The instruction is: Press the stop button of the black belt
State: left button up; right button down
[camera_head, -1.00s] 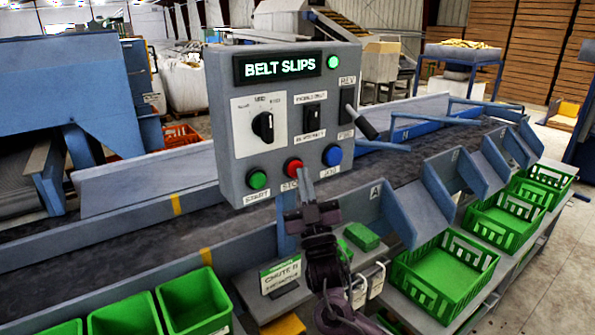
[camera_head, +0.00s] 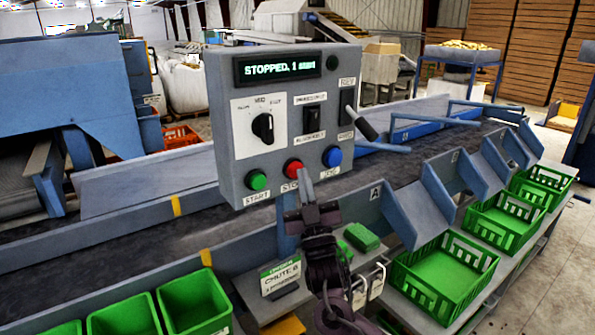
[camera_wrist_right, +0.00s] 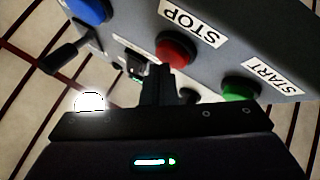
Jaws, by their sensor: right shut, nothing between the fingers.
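The grey control box (camera_head: 225,110) stands over the black belt (camera_head: 135,248). Its display (camera_head: 277,68) reads "STOPPED, 1 start", and the lamp beside it is dark. The red stop button (camera_head: 293,166) sits between the green start button (camera_head: 257,180) and the blue button (camera_head: 332,156). My right gripper (camera_head: 306,178) is shut and empty, its tips just below and right of the red button. In the right wrist view the fingers (camera_wrist_right: 157,82) point at the red button (camera_wrist_right: 174,50) and overlap its lower edge; I cannot tell whether they touch. My left gripper is not in view.
A lever (camera_head: 366,128) sticks out at the box's right side. Green crates (camera_head: 440,275) stand along the right, and green bins (camera_head: 195,305) at the front left.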

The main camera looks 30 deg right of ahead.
jog(key=shift+s, duration=0.65)
jog(key=shift+s, duration=0.1)
jog(key=shift+s+d+p, duration=0.15)
jog(key=shift+s+p, duration=0.3)
jog(key=shift+s, duration=0.75)
jog(key=shift+s+d+p, duration=0.1)
jog(key=shift+s+p, duration=0.3)
jog(key=shift+s, duration=0.8)
